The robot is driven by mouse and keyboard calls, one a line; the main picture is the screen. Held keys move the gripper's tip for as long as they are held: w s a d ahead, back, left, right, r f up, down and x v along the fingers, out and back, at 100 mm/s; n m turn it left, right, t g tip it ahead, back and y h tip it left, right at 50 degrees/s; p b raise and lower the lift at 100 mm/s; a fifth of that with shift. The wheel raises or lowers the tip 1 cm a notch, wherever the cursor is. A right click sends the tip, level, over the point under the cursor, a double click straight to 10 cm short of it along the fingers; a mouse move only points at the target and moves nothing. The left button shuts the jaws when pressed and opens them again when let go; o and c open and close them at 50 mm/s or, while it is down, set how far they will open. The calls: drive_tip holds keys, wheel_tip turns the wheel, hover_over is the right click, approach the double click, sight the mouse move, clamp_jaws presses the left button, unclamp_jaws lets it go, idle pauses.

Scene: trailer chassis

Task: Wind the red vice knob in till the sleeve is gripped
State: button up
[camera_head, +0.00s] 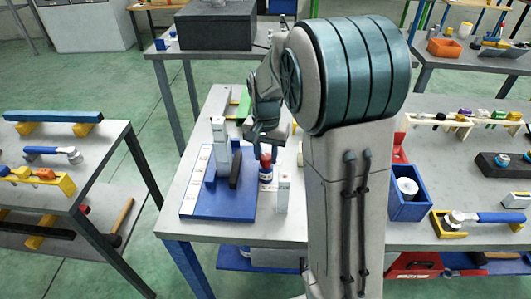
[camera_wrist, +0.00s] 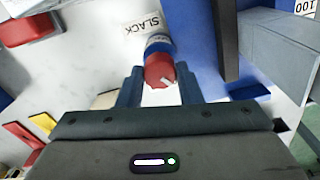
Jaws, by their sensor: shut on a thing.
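The red knob (camera_head: 266,160) stands upright at the right edge of the vice's blue base (camera_head: 205,207). In the wrist view the red knob (camera_wrist: 158,66) shows a white mark on its end, with a white and blue collar behind it and a "SLACK" label close by. My gripper (camera_head: 263,140) reaches down onto it from above. In the wrist view my gripper (camera_wrist: 159,80) has a blue finger on each side of the knob, shut on it. A dark upright plate (camera_head: 235,169) and a pale grey post (camera_head: 220,148) stand on the base. I cannot clearly make out the sleeve.
A pale upright block (camera_head: 283,194) stands just right of the knob. A blue bin (camera_head: 408,207) with a white roll is farther right on the bench. The bench front (camera_head: 225,230) is mostly clear. A separate tool table (camera_head: 60,190) stands left across a floor gap.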

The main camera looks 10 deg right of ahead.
sight(266, 156)
drive_tip(key=shift+w+r, duration=0.1)
drive_tip(key=shift+r, duration=0.05)
drive_tip(key=o, duration=1)
wheel_tip(266, 156, up, 14)
drive_tip(key=shift+f, duration=0.15)
drive_tip(key=s+n, duration=0.1)
drive_tip(key=s, duration=0.3)
drive_tip(key=s+f+n+t, duration=0.1)
drive_tip(key=s, duration=0.3)
drive_tip(key=s+f+n, duration=0.1)
drive_tip(key=s, duration=0.3)
drive_tip(key=shift+d+t, duration=0.1)
drive_tip(key=shift+t, duration=0.2)
drive_tip(key=s+f+n, duration=0.1)
drive_tip(key=s, duration=0.2)
drive_tip(key=s+f+n+t, duration=0.1)
drive_tip(key=s+f, duration=0.1)
drive_tip(key=s, duration=0.1)
drive_tip(key=s+f+n, duration=0.1)
drive_tip(key=s+f, duration=0.1)
drive_tip(key=s, duration=0.1)
